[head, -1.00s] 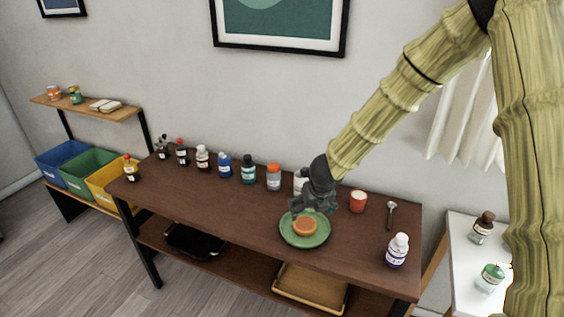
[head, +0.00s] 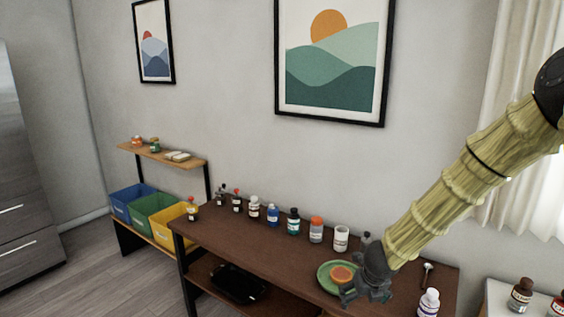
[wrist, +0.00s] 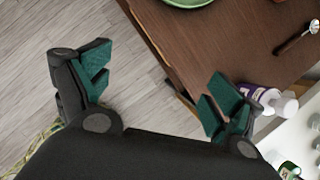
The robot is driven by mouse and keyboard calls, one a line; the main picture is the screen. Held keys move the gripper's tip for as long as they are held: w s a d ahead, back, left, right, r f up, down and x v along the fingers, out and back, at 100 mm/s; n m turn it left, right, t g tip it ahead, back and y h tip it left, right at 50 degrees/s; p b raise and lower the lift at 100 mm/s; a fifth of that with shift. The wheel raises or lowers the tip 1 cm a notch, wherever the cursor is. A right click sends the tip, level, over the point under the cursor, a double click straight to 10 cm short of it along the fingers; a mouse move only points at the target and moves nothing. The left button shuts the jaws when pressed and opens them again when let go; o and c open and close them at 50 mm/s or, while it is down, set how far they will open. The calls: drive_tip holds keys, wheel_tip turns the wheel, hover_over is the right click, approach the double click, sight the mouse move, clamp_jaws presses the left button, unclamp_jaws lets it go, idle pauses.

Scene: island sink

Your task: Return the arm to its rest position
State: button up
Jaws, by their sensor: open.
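My gripper (head: 366,290) is at the right part of the brown table (head: 250,243) in the head view, in front of the green plate's right side. The wrist view shows its two teal-padded fingers (wrist: 150,95) spread wide with nothing between them. Below the gap are the grey floor and the table's edge. My arm reaches in from the right of the head view and bends down to the gripper. The green plate (head: 324,277) holds an orange round thing (head: 342,274). The gripper partly hides the plate.
Several bottles stand in a row along the table's back, among them a white one (head: 341,238). A white bottle with a purple label (head: 428,302) stands right of the gripper. A spoon-like tool (head: 427,272) lies behind it. Bins (head: 155,215) stand at left; a white side table (head: 497,296) at right.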

drive_tip(key=s+d+f+n+g+h, duration=0.2)
drive_tip(key=s+f+n, duration=1.45)
drive_tip(key=f, duration=0.25)
drive_tip(key=s+a+f+n+g+y, duration=0.1)
drive_tip(key=s+f+n, duration=0.3)
drive_tip(key=s+n, duration=0.4)
drive_tip(key=s+a+f+n+g, duration=0.1)
drive_tip(key=s+f+n, duration=0.2)
drive_tip(key=s+n, duration=0.6)
drive_tip(key=s, duration=0.6)
drive_tip(key=shift+s+a+f+y, duration=0.3)
drive_tip(key=shift+s+f+y, duration=0.05)
drive_tip(key=shift+f+y, duration=0.05)
